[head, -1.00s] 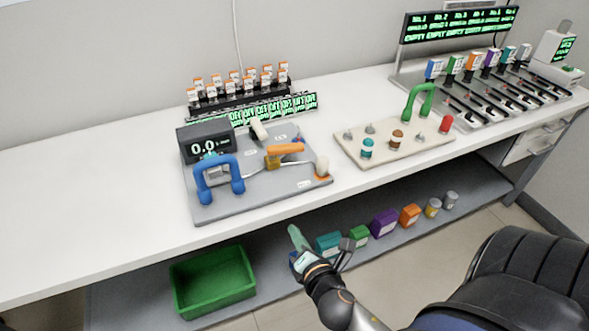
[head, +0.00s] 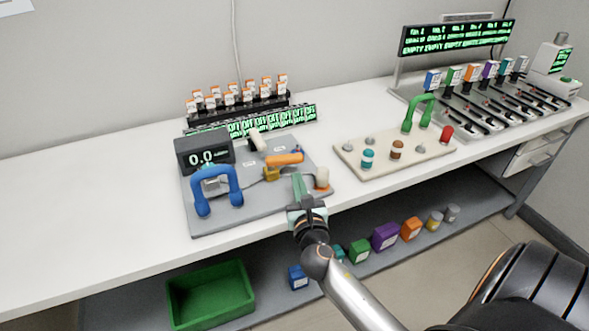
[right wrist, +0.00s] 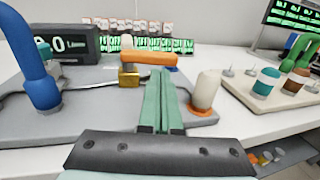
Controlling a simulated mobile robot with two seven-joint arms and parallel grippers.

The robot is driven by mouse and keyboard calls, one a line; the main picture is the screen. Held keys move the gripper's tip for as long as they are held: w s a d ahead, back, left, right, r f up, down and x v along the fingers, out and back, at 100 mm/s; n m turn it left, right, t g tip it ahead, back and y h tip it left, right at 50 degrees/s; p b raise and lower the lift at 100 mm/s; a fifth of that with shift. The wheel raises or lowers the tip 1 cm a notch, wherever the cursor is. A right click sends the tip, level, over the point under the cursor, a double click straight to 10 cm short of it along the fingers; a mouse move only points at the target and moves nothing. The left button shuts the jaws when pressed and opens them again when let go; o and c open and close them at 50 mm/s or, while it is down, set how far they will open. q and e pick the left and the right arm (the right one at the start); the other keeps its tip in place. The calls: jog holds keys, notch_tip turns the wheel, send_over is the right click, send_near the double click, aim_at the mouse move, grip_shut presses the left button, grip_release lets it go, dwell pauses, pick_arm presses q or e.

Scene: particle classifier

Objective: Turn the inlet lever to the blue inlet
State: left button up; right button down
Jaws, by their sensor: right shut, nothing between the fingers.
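The inlet lever, an orange bar (head: 285,159) on a brass-coloured block (head: 271,174), sits on the grey device plate (head: 215,223). In the right wrist view the orange lever (right wrist: 150,58) lies just beyond my fingertips and points right. A small blue part (right wrist: 171,69) shows near its right end; a cream knob with an orange base (right wrist: 205,92) stands right of my fingers. My right gripper (head: 299,180) is shut and empty over the plate's front right part, in front of the lever. It also shows in the right wrist view (right wrist: 161,85). Whether it touches the lever is unclear. My left gripper is not visible.
A blue arched handle (head: 217,176) and a display reading 0.0 (head: 203,155) stand on the plate's left. A beige board (head: 395,160) with knobs and a green handle (head: 419,110) is to the right. The white table's left side is clear.

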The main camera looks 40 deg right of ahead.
aim_at(296, 162)
jog(key=x, duration=0.4)
jog(key=shift+w, duration=0.15)
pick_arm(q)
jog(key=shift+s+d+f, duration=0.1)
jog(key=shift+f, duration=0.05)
pick_arm(e)
jog(key=shift+d, duration=0.1)
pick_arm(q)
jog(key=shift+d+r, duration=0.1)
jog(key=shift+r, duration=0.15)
pick_arm(e)
jog(key=shift+w+d+r+n+t+y+p, duration=0.15)
jog(key=shift+d+n+t+y+p, duration=0.15)
jog(key=shift+n+y+p, duration=0.25)
jog(key=shift+d+y, duration=0.1)
jog(key=shift+y, duration=0.25)
jog(key=shift+w+d+n+y, duration=0.15)
jog(key=shift+n+y, duration=0.1)
jog(key=shift+y, duration=0.05)
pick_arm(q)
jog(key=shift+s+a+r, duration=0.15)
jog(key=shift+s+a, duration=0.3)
pick_arm(e)
jog(key=shift+w+d, duration=0.15)
jog(key=shift+d, duration=0.05)
